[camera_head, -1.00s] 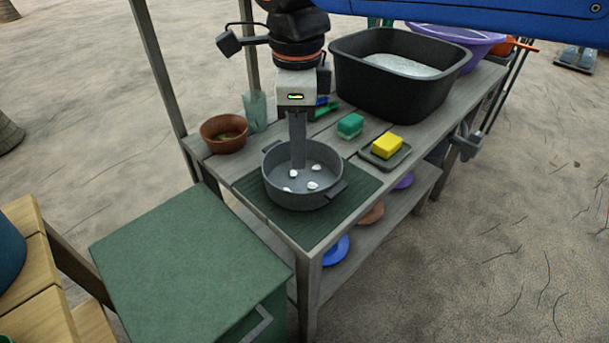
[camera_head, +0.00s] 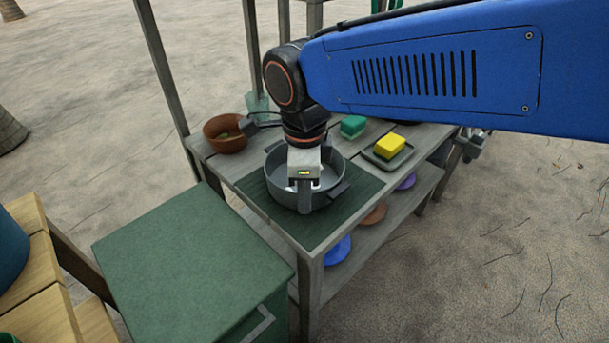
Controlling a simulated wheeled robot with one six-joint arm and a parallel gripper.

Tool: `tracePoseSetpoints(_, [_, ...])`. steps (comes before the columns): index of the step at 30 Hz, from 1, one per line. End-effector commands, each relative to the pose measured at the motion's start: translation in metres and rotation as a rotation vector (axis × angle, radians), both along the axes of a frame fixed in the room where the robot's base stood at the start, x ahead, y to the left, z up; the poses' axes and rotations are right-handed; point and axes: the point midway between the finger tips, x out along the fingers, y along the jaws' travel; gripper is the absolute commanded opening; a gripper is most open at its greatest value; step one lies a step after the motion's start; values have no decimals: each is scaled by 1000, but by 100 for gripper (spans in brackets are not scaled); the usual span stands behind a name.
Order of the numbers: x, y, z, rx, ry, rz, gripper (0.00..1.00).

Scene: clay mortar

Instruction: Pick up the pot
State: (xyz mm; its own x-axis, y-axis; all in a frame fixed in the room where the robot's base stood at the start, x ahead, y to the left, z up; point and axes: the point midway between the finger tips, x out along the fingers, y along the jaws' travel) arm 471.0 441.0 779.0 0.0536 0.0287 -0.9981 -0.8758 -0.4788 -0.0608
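The grey round pot (camera_head: 281,190) stands upright on a dark green mat (camera_head: 345,205) at the near end of the wooden bench. A side handle shows at its right. My gripper (camera_head: 304,205) is over the pot's near side, pointing down. One finger shows in front of the pot's near outer wall; the other finger is hidden behind the gripper body. Whether the fingers touch the wall cannot be told. The gripper and wrist cover much of the pot's inside, and the white pieces in it are hidden.
A brown bowl (camera_head: 225,133) stands behind left of the pot. A yellow sponge (camera_head: 390,145) lies on a small tray to the right, with a green sponge (camera_head: 353,126) behind. A green box (camera_head: 190,262) stands at the front left. My blue arm covers the bench's far end.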

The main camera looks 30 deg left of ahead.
Motion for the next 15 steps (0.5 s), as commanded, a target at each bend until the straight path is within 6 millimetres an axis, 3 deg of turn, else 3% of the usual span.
tracePoseSetpoints(10, [1,0,-7,1,0,0,26])
tracePoseSetpoints(13, [1,0,-7,1,0,0,2])
tracePoseSetpoints(15, [1,0,-7,1,0,0,0])
